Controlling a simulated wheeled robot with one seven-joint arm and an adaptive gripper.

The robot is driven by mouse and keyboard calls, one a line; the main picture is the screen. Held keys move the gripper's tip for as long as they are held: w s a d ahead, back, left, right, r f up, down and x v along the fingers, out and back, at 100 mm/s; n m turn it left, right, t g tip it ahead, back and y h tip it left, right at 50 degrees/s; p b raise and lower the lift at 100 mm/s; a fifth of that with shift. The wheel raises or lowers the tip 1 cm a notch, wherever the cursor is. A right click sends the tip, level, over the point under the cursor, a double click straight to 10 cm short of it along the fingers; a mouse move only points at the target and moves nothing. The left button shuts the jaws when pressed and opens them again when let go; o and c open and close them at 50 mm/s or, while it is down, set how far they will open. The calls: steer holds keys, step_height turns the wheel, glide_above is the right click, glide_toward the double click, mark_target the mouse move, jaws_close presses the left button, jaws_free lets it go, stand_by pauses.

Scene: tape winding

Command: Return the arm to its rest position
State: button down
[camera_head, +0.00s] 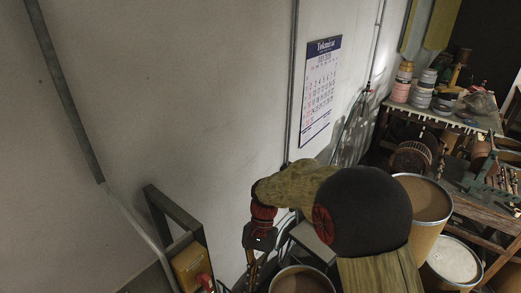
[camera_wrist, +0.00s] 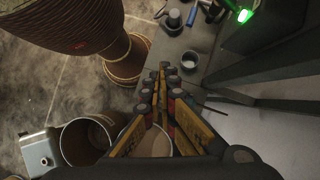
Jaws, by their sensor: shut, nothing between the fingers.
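My gripper (camera_wrist: 168,72) is shut and empty in the wrist view, its yellow-and-black fingers drawn together at the tips. In the head view, my gripper (camera_head: 254,272) hangs below the red wrist joint, pointing down, partly cut off by the lower edge. My arm (camera_head: 365,210) is bent. Its large black joint is at the lower middle and a wood-patterned link reaches left toward the pale wall.
Drums (camera_head: 425,198) stand right of my arm, and an open drum (camera_head: 301,282) is close to my gripper. A calendar (camera_head: 320,90) hangs on the wall. A grey bench (camera_wrist: 185,45) carries a small cup (camera_wrist: 190,60). A goblet drum (camera_wrist: 65,22) stands left.

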steer(key=s+d+f+n+t+h+b, duration=0.1)
steer(key=s+d+t+b, duration=0.4)
steer(key=d+b, duration=0.5)
steer(key=s+d+f+n+t+b, duration=0.2)
steer(key=s+d+t+b, duration=0.4)
steer(key=s+d+b, duration=0.3)
steer(key=shift+d+f+n+t+h+b, duration=0.35)
steer(key=shift+d+b, duration=0.75)
steer(key=shift+b, duration=1.25)
steer(key=shift+r, duration=0.1)
